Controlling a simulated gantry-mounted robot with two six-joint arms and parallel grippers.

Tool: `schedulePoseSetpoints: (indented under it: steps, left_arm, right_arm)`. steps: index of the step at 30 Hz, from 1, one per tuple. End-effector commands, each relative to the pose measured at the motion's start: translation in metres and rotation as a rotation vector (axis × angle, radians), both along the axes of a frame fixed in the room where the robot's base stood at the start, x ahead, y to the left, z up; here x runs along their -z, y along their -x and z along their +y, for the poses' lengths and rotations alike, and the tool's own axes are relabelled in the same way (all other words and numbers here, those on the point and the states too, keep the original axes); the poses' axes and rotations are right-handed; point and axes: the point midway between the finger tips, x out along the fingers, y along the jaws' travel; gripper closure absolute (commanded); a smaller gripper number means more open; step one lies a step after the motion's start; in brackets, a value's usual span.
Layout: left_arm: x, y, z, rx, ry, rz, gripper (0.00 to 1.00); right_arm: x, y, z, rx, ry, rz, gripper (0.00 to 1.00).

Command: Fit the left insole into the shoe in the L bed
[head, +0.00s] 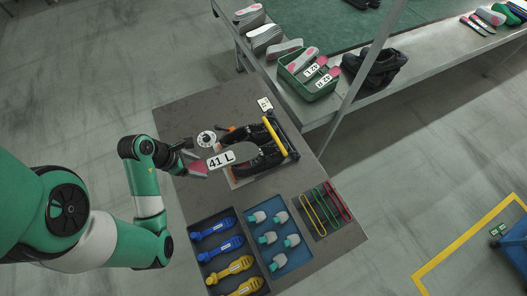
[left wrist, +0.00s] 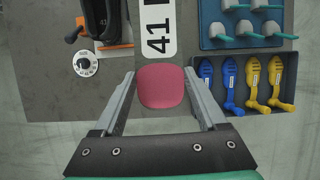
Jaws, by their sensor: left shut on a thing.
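My left gripper (head: 187,160) is shut on the left insole, which has a pink heel end (left wrist: 160,87) and a white "41 L" label (head: 221,160). In the left wrist view the pink end lies between the fingers and the label points away from them. In the head view the insole reaches from the gripper over the fixture, partly covering it. Black shoes (head: 268,156) sit in the fixture; part of one shows in the left wrist view (left wrist: 98,18). I cannot read which bed is L. I cannot tell whether the insole touches a shoe. My right gripper is not in view.
Trays of blue and yellow tools (head: 227,254) and teal-topped pieces (head: 289,260) fill the near table. A green bin (head: 308,85) with insoles is on the back bench.

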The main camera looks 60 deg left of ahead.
Motion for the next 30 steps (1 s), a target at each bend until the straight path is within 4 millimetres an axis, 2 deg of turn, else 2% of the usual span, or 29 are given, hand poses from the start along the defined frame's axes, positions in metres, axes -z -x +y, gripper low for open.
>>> schedulePoseSetpoints:
  steps: [1, 4, 8, 11, 18, 21, 22, 25, 30]
  left_arm:
    - [0.006, 0.004, 0.004, -0.022, -0.001, 0.000, 0.79]
    - [0.006, 0.006, 0.006, -0.035, 0.001, 0.000, 0.79]
    - [0.010, 0.001, 0.007, -0.030, -0.002, -0.001, 0.79]
    - [0.023, -0.017, 0.010, -0.022, -0.004, -0.002, 0.79]
    - [0.056, -0.085, 0.024, -0.022, -0.004, -0.003, 0.79]
    - [0.082, -0.103, 0.028, -0.027, -0.001, -0.001, 0.79]
    - [0.082, -0.107, 0.029, -0.028, 0.002, 0.001, 0.79]
    - [0.093, -0.120, 0.032, -0.029, 0.002, 0.001, 0.79]
    - [0.099, -0.127, 0.034, -0.032, 0.000, 0.000, 0.79]
  right_arm:
    - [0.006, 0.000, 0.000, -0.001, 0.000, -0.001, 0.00]
    - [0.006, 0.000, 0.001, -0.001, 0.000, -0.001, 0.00]
    - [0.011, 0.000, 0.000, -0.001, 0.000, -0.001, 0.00]
    - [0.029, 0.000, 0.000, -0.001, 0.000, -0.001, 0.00]
    - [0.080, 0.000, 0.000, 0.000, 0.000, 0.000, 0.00]
    - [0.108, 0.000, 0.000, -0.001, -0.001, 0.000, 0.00]
    - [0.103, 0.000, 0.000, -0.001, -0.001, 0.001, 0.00]
    - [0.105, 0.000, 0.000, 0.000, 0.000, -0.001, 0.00]
    - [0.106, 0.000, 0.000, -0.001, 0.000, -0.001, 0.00]
